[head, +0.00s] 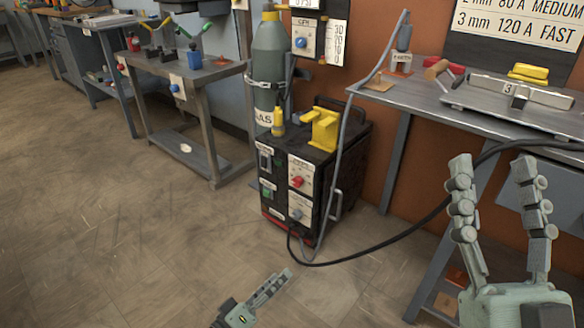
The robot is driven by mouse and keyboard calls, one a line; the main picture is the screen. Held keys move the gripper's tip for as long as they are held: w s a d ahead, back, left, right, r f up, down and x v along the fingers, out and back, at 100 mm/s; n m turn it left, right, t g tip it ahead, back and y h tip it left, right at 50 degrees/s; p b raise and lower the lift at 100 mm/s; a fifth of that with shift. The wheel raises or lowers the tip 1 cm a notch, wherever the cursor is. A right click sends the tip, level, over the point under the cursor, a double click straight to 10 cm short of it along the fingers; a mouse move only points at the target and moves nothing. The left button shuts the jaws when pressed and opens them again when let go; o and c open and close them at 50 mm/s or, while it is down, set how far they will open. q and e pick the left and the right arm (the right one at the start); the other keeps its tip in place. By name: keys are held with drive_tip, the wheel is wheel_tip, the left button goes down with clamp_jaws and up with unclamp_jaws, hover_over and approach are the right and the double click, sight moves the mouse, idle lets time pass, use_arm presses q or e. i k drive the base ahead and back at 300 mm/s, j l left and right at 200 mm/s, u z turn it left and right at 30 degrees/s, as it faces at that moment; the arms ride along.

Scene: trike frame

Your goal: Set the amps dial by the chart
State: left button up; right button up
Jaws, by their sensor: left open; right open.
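The black welding machine (320,165) stands on the floor at centre, with a gas cylinder behind it. Its front has a white dial panel with a red knob (297,181), likely the amps dial; the label is too small to read surely. A second panel with a grey-blue knob (297,213) is below. The chart (520,25) on the wall at top right is cut off; it reads "80 A MEDIUM" and "3 mm 120 A FAST". My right gripper (492,165) is open and empty at right, before the bench. My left gripper (289,273) is low at bottom centre, apart from the machine.
A metal bench (420,98) at right holds a plate marked 3 and a yellow item. A black cable (370,250) curves from the machine towards the right. Another workbench (190,80) stands at left. The floor at left is clear.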

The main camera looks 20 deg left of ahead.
sight(297, 181)
drive_tip(key=i+j, duration=0.3)
drive_tip(key=i, duration=0.2)
drive_tip(key=i+j, duration=0.25)
drive_tip(key=i, duration=0.2)
